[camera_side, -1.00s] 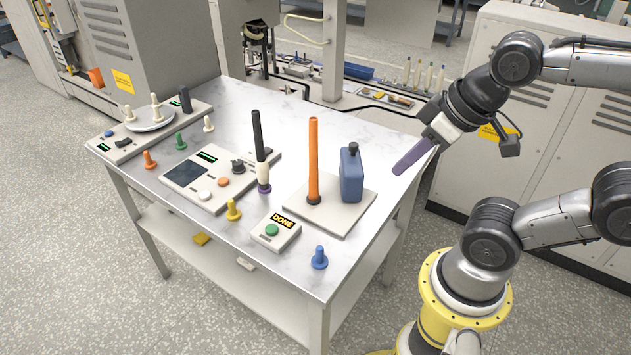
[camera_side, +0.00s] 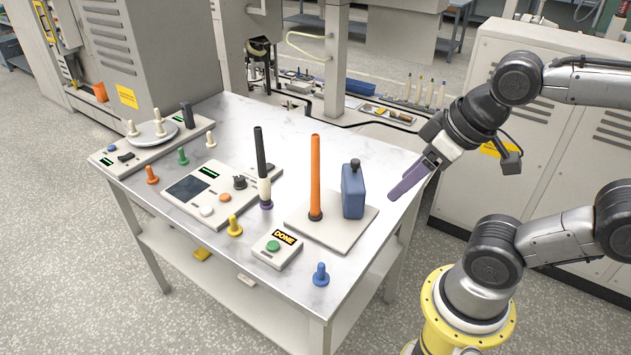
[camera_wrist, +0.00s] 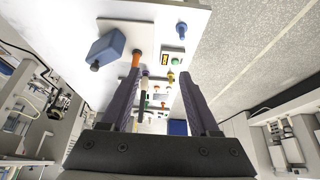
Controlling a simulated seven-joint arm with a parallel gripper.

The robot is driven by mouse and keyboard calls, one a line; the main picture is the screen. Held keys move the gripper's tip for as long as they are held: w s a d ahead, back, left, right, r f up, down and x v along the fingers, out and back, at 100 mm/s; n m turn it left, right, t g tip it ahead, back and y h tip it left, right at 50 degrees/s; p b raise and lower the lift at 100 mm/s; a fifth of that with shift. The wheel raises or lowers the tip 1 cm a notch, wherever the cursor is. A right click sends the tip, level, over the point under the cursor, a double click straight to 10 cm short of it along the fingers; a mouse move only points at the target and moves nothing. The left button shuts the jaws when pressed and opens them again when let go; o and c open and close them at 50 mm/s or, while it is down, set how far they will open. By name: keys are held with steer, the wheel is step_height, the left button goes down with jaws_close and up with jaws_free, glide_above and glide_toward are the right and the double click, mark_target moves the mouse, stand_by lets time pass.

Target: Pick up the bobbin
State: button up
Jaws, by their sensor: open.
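Several small bobbins stand upright on the marble-look table: an orange bobbin (camera_side: 152,175), a green bobbin (camera_side: 183,156), a white bobbin (camera_side: 211,139), a yellow bobbin (camera_side: 235,226) and a blue bobbin (camera_side: 321,274). Two more cream bobbins stand on a round plate (camera_side: 168,137) at the far left. The blue bobbin (camera_wrist: 181,28) and yellow bobbin (camera_wrist: 171,77) also show in the wrist view. My gripper (camera_side: 396,194) has long purple fingers, is open and empty, and hangs near the table's right edge, apart from every bobbin. Its spread fingers frame the wrist view (camera_wrist: 160,82).
A tall orange rod (camera_side: 315,178) and a blue bottle (camera_side: 353,190) stand on a pale plate (camera_side: 335,227) between my gripper and most bobbins. A black-and-white rod (camera_side: 263,165), a control panel (camera_side: 210,193) and a DONE button box (camera_side: 277,250) stand nearby. The table's back right is clear.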

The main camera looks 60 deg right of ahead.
steer(key=w+r+m+t, duration=0.2)
steer(key=w+r+t, duration=0.55)
steer(key=w, duration=0.45)
steer(key=m+t+h, duration=0.4)
steer(key=m+h, duration=0.1)
glide_above(315, 178)
steer(key=s+a, duration=0.2)
steer(key=a, duration=0.1)
step_height(315, 178, down, 4)
steer(key=r, duration=0.1)
steer(key=s+f+n, duration=0.1)
steer(key=s+f, duration=0.2)
steer(key=f, duration=0.3)
steer(key=s+f+n+h, duration=0.1)
steer(key=s+f, duration=0.1)
steer(key=f, duration=0.4)
steer(key=s+f+n, duration=0.1)
steer(key=s+f, duration=0.2)
steer(key=f, duration=0.3)
steer(key=x, duration=1.4)
steer(key=shift+d, duration=0.25)
steer(key=shift+r, duration=0.1)
steer(key=shift+c, duration=0.3)
